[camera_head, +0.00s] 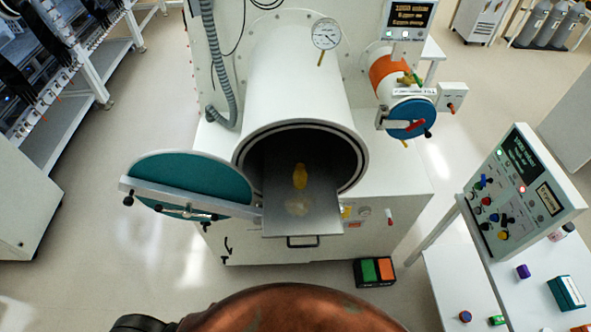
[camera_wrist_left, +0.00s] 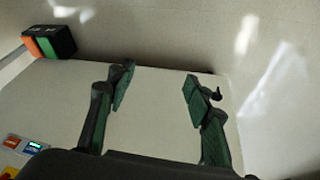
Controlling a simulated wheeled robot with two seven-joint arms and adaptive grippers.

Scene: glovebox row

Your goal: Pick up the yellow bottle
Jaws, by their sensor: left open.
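The yellow bottle (camera_head: 300,176) stands on the grey sliding tray (camera_head: 280,222) in the mouth of the large white chamber (camera_head: 292,75). The tray sticks out of the round opening. My left gripper (camera_wrist_left: 155,88) shows only in the left wrist view. Its two green-padded fingers are wide apart with nothing between them. A pale cabinet face and the floor lie beyond the fingers. The bottle is not in the left wrist view. My right gripper is in neither view.
The teal round door (camera_head: 190,180) is swung open to the left of the chamber, with a bar across it. A smaller port with a blue door (camera_head: 411,118) is at the upper right. A control panel (camera_head: 520,190) stands at the right. A green and orange pedal box (camera_head: 375,271) is on the floor.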

